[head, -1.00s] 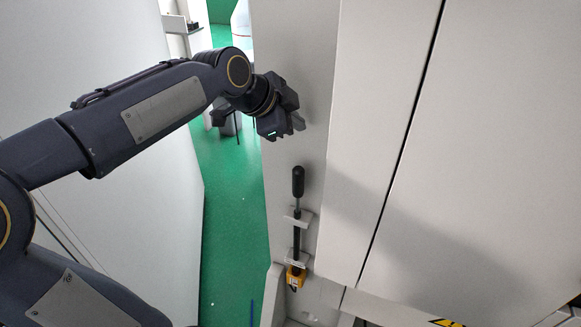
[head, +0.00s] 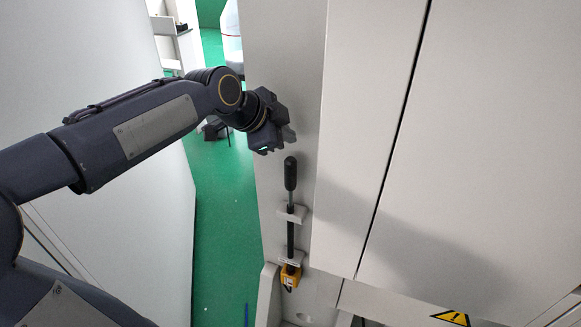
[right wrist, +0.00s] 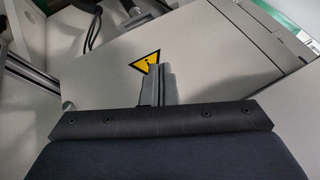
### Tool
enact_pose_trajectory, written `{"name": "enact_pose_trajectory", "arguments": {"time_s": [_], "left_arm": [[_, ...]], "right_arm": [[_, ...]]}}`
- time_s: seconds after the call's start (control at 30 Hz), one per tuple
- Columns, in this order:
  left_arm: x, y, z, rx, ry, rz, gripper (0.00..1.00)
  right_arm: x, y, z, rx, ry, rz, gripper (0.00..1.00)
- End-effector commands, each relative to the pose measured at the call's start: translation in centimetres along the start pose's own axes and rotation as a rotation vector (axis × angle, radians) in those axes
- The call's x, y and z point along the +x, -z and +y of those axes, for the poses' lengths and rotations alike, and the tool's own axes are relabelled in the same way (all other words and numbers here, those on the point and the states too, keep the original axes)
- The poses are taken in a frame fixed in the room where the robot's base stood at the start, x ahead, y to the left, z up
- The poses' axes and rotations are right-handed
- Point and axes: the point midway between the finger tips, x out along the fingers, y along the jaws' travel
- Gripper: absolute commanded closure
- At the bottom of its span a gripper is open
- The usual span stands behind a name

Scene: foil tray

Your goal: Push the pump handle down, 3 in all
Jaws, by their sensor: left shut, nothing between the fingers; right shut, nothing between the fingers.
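A lever with a black grip (head: 290,174), which looks like the pump handle, stands upright against the pale panel in the head view. Its dark rod passes through two light brackets to a yellow block (head: 290,275) at its foot. My left gripper (head: 288,137) is shut and empty, a little above the grip's top in the picture; a small gap shows between them. Whether it is directly over the grip in depth I cannot tell. My right gripper (right wrist: 158,88) is shut and empty in the right wrist view, in front of a grey panel; it is not in the head view.
Large pale cabinet panels (head: 470,150) fill the right. A yellow warning sign (head: 452,318) is at the lower right and a warning sign (right wrist: 146,62) shows near the right fingers. Green floor (head: 222,210) shows left of the lever. A pale wall (head: 140,220) stands farther left.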

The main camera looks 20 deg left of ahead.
Motion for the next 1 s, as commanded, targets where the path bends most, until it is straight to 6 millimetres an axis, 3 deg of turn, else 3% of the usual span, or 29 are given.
{"name": "enact_pose_trajectory", "arguments": {"time_s": [0.03,0.2,1.0], "left_arm": [[1.0,-0.8,0.7,0.0,0.0,0.0,1.0],[1.9,-1.4,1.4,-0.001,0.0,0.0,1.0],[1.9,-1.4,1.4,0.0,-0.001,0.0,1.0]], "right_arm": [[1.2,-0.6,0.6,0.0,0.0,0.0,1.0],[2.3,-1.1,1.0,0.0,0.0,0.0,1.0],[2.3,-1.1,1.0,0.0,0.0,0.0,1.0]]}}
